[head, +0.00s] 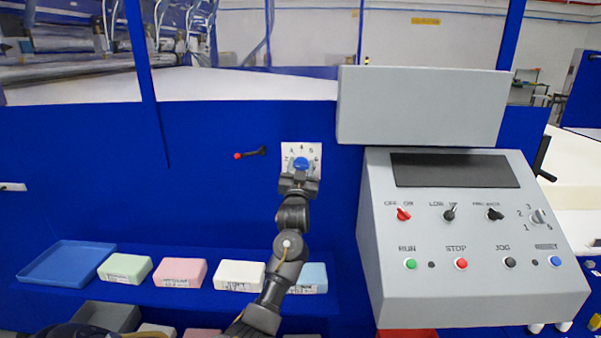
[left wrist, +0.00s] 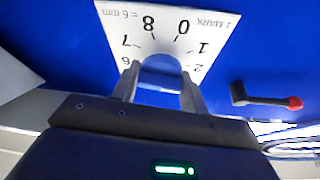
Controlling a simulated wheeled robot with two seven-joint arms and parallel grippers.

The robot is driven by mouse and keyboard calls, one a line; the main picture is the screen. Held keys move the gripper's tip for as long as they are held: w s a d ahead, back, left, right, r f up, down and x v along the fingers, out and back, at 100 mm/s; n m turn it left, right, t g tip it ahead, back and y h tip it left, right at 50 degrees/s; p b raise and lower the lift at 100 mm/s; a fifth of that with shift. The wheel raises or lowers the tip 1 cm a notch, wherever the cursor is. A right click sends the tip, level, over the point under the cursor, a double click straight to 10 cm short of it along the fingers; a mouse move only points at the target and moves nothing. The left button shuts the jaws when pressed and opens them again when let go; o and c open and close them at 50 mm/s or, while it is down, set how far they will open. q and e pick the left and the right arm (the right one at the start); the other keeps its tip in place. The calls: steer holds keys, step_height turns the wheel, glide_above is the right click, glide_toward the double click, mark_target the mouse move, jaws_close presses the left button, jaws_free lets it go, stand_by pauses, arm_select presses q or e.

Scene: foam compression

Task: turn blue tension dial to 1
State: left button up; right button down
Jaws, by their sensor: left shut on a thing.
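The blue tension dial (head: 301,162) sits on a white numbered plate (head: 288,148) on the blue wall panel. My left gripper (head: 300,175) reaches up to it from below and is shut on the dial, one finger on each side. In the left wrist view the dial (left wrist: 161,68) shows between the fingers, and the plate (left wrist: 117,20) appears upside down with 7, 8, 0, 1 and 2 readable. The dial's pointer is hidden, so I cannot tell which number it is set to. My right gripper is not in view.
A red-tipped black lever (head: 252,153) is left of the plate. A grey control console (head: 470,255) with switches and buttons stands at the right. Below, a shelf holds a blue tray (head: 65,262) and several foam blocks, including a pink one (head: 180,272).

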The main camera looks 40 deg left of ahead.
arm_select(q)
steer(key=n+g+y, duration=0.1)
steer(key=n, duration=0.1)
steer(key=n+y+b, duration=0.1)
steer(key=n, duration=0.2)
steer(key=shift+f+g, duration=0.15)
steer(key=shift+g, duration=0.25)
steer(key=shift+n+g+y+b, duration=0.5)
steer(key=shift+n+g+y, duration=0.05)
steer(key=shift+n, duration=0.9)
steer(key=shift+n+g+y+b, duration=0.45)
steer(key=shift+n+g+y, duration=0.1)
steer(key=shift+n, duration=1.2)
steer(key=o, duration=1)
